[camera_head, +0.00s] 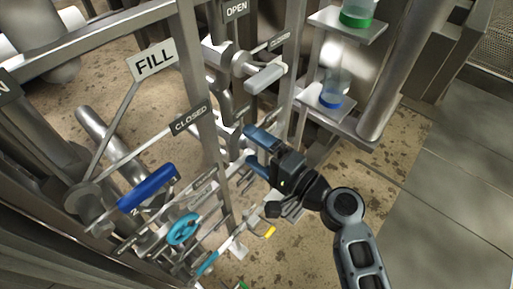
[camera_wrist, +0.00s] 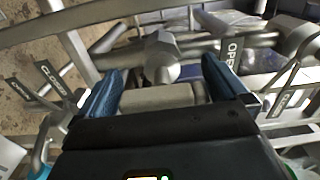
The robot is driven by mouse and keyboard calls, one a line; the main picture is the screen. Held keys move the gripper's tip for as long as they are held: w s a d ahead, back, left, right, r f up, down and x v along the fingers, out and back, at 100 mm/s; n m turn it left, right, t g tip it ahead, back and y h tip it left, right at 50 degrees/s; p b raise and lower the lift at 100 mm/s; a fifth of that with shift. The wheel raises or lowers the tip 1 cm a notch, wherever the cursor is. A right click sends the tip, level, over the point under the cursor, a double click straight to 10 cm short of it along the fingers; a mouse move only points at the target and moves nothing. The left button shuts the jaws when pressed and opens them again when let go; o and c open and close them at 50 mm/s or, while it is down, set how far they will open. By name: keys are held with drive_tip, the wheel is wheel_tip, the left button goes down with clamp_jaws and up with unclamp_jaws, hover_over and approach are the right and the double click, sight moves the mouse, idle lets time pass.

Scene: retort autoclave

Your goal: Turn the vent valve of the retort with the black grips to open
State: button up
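A valve with a light grey bar handle (camera_head: 266,78) is in the head view, below an OPEN sign (camera_head: 235,10). My gripper (camera_head: 258,147) is open, with its two blue fingers apart, and sits below that handle in the picture. In the wrist view a light grey bar handle (camera_wrist: 157,97) shows between my spread fingers (camera_wrist: 160,90), with a round metal hub (camera_wrist: 160,58) behind it. I cannot tell whether the fingers touch it. An OPEN sign (camera_wrist: 232,52) is on the right and a CLOSED sign (camera_wrist: 49,80) on the left. I make out no black grips.
A blue-handled valve (camera_head: 148,188) with a FILL sign (camera_head: 155,62) is at the left. Metal posts and pipes crowd my gripper. Shelves with a green-based (camera_head: 356,18) and a blue-based bottle (camera_head: 331,99) stand upper right. Floor at right is clear.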

sight(266, 158)
drive_tip(key=shift+v, duration=3.9)
